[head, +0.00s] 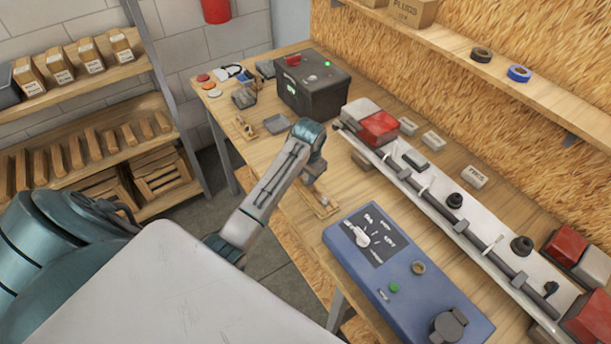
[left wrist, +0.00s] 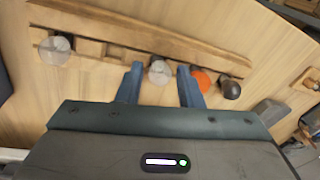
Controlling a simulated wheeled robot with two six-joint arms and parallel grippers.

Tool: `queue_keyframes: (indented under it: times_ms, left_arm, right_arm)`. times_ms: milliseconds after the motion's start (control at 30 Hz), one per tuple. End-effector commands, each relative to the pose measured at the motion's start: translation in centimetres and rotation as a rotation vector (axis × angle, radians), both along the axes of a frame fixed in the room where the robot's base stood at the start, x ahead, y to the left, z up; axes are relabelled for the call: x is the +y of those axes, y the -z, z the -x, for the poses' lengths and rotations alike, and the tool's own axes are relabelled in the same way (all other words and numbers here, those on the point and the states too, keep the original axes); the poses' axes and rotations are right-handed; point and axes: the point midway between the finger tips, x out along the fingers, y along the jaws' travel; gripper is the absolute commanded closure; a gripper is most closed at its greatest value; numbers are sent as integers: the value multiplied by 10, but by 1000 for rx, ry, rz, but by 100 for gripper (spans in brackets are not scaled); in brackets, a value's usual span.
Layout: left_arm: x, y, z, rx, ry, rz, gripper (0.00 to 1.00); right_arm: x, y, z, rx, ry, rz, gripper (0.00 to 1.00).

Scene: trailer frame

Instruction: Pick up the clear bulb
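In the left wrist view, my left gripper (left wrist: 160,72) is open, with its two blue fingers either side of a pale, clear-looking bulb (left wrist: 159,73). Gaps show between the bulb and both fingers. A second pale, see-through bulb (left wrist: 56,50) sits farther left. An orange bulb (left wrist: 202,80) is just right of the right finger, and a dark bulb (left wrist: 229,89) is beside it. The bulbs are at a wooden rack (left wrist: 110,50). In the head view, my left gripper (head: 318,190) points down at the rack (head: 326,211); my wrist partly hides it. My right gripper is not in view.
A blue tester box (head: 400,270) stands in front right of the rack. A long grey light bar (head: 450,205) lies behind it. A dark box (head: 312,85) and small parts (head: 245,98) are farther back. The bench edge is close to the rack's left.

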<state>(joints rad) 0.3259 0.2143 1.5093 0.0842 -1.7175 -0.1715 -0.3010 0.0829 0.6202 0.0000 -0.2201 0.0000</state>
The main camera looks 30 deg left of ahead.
Motion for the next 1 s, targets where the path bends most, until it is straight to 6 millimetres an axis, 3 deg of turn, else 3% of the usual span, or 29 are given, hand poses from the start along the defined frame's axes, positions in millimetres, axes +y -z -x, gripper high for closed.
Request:
queue_keyframes:
  times_ms: [100, 200, 667, 933, 1000]
  left_arm:
    - [0, 0, 0, 0, 0, 0, 69]
    - [0, 0, 0, 0, 0, 0, 87]
    - [0, -2, 0, 0, 0, -1, 88]
    - [1, -30, -2, -7, 1, -2, 88]
    - [-1, -32, 11, 0, 1, -1, 88]
  right_arm:
    - [1, 1, 0, 0, 0, -1, 35]
    - [3, 1, 0, 0, 1, -3, 35]
    - [5, 4, 0, -1, 1, -6, 35]
    - [4, 27, -1, -1, 2, -4, 35]
    - [4, 30, 0, 0, 2, -4, 35]
